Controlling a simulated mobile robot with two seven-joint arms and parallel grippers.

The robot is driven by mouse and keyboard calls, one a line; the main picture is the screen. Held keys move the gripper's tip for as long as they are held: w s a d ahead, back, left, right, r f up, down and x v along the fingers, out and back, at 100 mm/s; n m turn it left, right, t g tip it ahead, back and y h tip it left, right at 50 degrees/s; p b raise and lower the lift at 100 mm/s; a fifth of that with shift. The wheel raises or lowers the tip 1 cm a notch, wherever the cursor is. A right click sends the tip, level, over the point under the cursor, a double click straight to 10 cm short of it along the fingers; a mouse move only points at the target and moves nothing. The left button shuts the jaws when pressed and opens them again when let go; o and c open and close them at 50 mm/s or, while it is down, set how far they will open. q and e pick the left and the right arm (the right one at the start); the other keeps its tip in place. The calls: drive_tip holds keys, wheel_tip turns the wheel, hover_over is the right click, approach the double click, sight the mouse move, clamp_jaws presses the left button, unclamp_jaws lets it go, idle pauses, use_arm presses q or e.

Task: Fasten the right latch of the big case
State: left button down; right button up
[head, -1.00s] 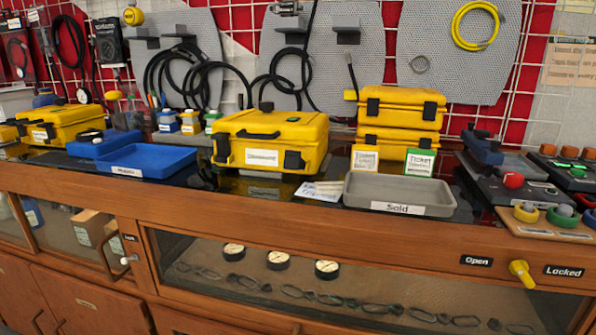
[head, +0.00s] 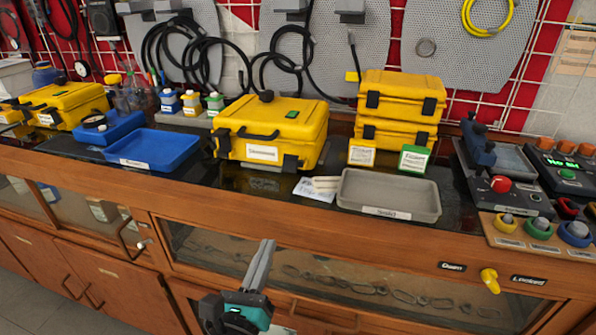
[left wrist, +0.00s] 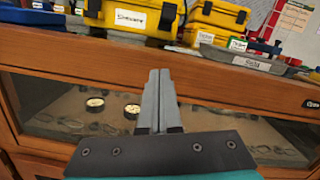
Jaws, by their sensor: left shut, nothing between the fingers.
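The big yellow case (head: 312,140) stands closed in the middle of the bench top. It has a dark front handle and a white label; its lower front also shows in the left wrist view (left wrist: 138,31). Its right latch (head: 291,162) is a dark piece at the right of the front, also in the left wrist view (left wrist: 168,17). I cannot tell whether this latch is fastened. The left latch (head: 222,145) is at the other front corner. My left gripper (head: 266,246) is shut and empty, in front of the cabinet and below the case, clear of it. My right gripper is out of view.
A grey tray (head: 389,212) and ticket boxes stand right of the case. Blue trays (head: 150,160) are to its left. Two stacked yellow cases (head: 400,95) stand behind right. The wooden bench edge (head: 330,227) lies between my gripper and the case. A yellow knob (head: 490,280) protrudes from the front.

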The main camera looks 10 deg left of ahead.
sight(293, 164)
use_arm(q)
drive_tip(key=r+m, duration=0.1)
drive_tip(key=r, duration=0.1)
drive_tip(key=w+r+m+t+p, duration=0.1)
drive_tip(key=r+m, duration=0.1)
drive_tip(key=shift+w+d, duration=0.1)
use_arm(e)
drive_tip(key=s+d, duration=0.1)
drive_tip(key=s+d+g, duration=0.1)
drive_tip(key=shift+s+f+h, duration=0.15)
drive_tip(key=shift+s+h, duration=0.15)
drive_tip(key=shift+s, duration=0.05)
use_arm(q)
drive_tip(key=p+x, duration=0.1)
drive_tip(key=x, duration=0.9)
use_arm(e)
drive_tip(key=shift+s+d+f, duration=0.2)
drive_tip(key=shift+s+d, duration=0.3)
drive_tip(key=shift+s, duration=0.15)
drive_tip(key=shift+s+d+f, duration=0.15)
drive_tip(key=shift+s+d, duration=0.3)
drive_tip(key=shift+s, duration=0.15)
